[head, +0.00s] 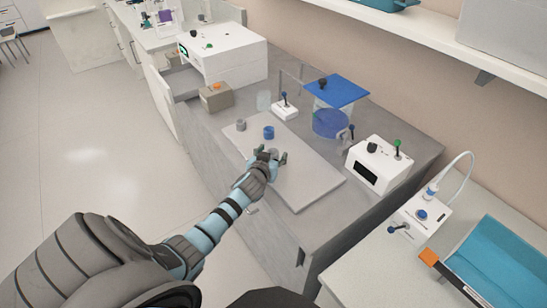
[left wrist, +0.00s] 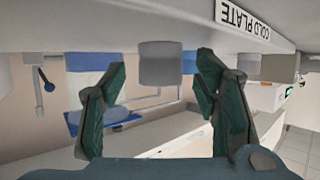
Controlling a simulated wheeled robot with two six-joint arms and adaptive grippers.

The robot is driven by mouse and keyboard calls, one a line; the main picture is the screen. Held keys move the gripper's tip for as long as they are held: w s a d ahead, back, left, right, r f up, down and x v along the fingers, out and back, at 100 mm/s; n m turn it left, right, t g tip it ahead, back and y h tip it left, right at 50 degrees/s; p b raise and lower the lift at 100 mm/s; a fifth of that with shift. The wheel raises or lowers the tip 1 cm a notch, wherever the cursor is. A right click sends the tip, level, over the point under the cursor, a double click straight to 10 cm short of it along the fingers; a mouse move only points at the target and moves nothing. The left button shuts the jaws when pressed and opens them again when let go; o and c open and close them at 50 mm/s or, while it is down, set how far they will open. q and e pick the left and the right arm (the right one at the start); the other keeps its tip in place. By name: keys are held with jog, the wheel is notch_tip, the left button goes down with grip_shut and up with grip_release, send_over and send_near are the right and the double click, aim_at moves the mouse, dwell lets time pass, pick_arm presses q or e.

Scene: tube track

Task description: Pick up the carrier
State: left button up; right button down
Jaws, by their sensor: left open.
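My left gripper (head: 270,158) is open, low over the pale plate (head: 310,178) on the grey bench. In the left wrist view, which is upside down, its two dark fingers (left wrist: 155,95) stand apart, with a grey cylinder (left wrist: 158,64) ahead in the gap. I see no finger touching it. A blue cylinder (head: 268,132) and another grey cylinder (head: 240,125) stand farther back on the plate. The plate's label reads COLD PLATE (left wrist: 242,20). I cannot tell for sure which piece is the carrier. My right gripper is not in view.
A white box with a dark display (head: 378,165) stands right of the plate. A blue round tub (head: 330,123), a blue raised panel (head: 337,91) and a small white switch box (head: 285,108) stand behind. A brown box (head: 205,97) is at the back left. The plate's front right is clear.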

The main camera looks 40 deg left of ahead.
pick_arm(q)
jog(key=shift+s+r, duration=0.1)
jog(key=c, duration=1.2)
